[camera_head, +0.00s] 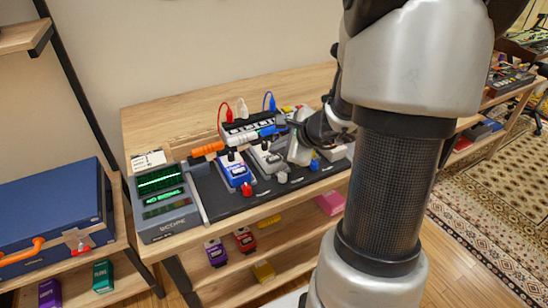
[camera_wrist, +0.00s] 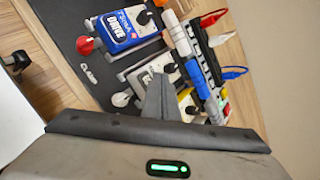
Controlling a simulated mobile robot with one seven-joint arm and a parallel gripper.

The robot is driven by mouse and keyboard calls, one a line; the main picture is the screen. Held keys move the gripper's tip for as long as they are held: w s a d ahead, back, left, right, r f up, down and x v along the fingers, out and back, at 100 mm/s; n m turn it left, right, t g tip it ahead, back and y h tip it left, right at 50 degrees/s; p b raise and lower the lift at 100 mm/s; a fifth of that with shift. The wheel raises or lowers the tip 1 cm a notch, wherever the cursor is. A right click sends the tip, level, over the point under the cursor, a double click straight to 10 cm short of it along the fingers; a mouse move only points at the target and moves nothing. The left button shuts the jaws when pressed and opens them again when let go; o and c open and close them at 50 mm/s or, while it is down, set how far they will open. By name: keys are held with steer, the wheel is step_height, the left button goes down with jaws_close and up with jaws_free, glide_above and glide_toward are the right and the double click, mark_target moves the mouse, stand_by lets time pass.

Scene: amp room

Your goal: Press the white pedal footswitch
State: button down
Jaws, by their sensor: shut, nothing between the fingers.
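The white pedal (camera_head: 266,156) sits on a dark pedalboard, right of the blue pedal. A pale round footswitch cap (camera_head: 282,177) is at its front; the cap also shows in the wrist view (camera_wrist: 121,99). In the wrist view the white pedal (camera_wrist: 140,76) is partly covered by my gripper (camera_wrist: 160,82). My gripper's fingers are together, empty, and over or close beside the pedal's body, to the right of the cap in that view. Whether they touch the pedal cannot be told.
The blue pedal (camera_head: 235,170) with a red cap (camera_head: 247,188) stands to the left. A blue cap (camera_head: 314,164) and a yellow pedal (camera_wrist: 186,99) are on the other side. Cables and a power strip run behind. A scope (camera_head: 164,203) stands at the table's left end.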

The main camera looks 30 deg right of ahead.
mark_target(277, 163)
step_height(277, 163, up, 5)
steer(key=p, duration=0.4)
stand_by(0.8)
